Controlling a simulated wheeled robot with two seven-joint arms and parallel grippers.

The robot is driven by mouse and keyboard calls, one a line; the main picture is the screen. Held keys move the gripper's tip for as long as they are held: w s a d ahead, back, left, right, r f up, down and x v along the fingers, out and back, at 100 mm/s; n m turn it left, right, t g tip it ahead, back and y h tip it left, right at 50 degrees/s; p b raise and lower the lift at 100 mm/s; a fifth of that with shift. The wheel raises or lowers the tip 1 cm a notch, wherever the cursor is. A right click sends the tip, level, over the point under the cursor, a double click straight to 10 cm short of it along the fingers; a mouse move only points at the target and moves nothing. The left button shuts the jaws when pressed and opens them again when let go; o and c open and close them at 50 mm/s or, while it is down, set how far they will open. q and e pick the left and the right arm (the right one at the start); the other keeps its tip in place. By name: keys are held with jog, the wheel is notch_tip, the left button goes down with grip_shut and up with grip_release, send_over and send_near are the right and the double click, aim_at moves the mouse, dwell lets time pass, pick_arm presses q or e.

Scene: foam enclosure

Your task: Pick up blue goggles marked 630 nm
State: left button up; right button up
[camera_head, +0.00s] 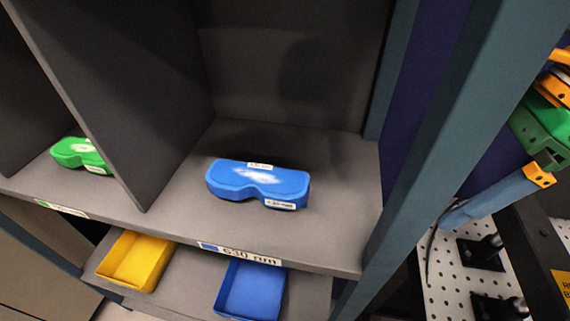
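The blue goggles (258,184) lie on the grey shelf (330,225) in the right compartment, set back from the front edge. They look like a blue goggle-shaped block with small white labels on the top and front right; the label print is too small to read surely. The shelf-edge label (238,253) below them reads 630 nm beside a blue square. Neither of my grippers shows in the head view, and nothing touches the goggles.
Green goggles (80,154) lie in the left compartment, behind a slanting grey divider (110,90). A teal post (440,140) bounds the right side. Below are a yellow bin (135,260) and a blue bin (250,290). The shelf around the blue goggles is clear.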

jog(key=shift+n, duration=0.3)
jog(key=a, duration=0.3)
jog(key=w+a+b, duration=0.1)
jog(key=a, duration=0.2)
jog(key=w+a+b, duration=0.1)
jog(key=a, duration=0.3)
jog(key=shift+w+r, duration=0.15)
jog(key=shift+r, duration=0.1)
jog(key=p, duration=0.3)
send_over(260, 178)
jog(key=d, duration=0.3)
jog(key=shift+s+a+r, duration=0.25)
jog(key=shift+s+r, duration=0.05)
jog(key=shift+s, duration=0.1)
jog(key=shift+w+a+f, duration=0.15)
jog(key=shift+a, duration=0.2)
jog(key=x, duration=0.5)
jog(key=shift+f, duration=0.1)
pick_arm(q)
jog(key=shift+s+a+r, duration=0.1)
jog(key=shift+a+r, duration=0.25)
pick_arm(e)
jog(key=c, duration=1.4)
